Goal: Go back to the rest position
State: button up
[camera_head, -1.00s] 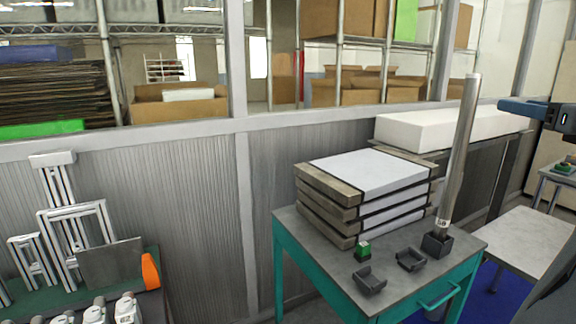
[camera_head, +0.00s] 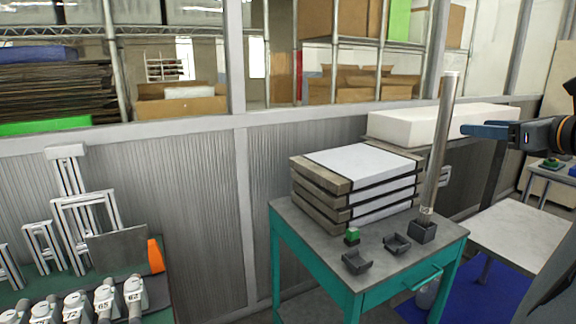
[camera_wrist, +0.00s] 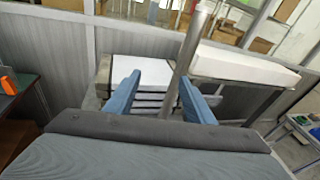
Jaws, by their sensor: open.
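My gripper (camera_head: 490,131) is at the right edge of the head view, above and to the right of the teal table (camera_head: 402,262). In the wrist view its two blue fingers (camera_wrist: 160,100) stand apart with nothing between them that I can see held. The metal pole (camera_head: 440,140) stands upright in a dark square holder on the table, and it shows behind the fingers in the wrist view (camera_wrist: 192,45). A stack of boards with white tops (camera_head: 362,162) lies on the same table, left of the pole.
Two small dark trays (camera_head: 356,263) and a green-topped block (camera_head: 352,236) sit near the table's front. A long white block (camera_head: 445,124) lies behind. A pale table (camera_head: 505,238) stands at right. Frames and numbered items (camera_head: 103,298) fill the left bench. A ribbed wall (camera_head: 190,200) runs behind.

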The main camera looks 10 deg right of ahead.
jog(key=a+f+n+g+y, duration=0.5)
jog(key=a+f+n+g, duration=0.65)
jog(key=a+f, duration=1.05)
jog(key=s+a+f+n+g+h, duration=0.1)
jog(key=s+a+f+n+h, duration=0.1)
jog(key=s+a+f+n, duration=0.2)
jog(key=s+a+f+n+g+h, duration=0.2)
jog(key=a+f+n, duration=0.4)
jog(key=n, duration=1.3)
jog(key=s+a+h, duration=0.1)
jog(key=s+a, duration=0.1)
jog(key=a, duration=0.2)
jog(key=shift+h, duration=0.3)
jog(key=shift+f, duration=0.1)
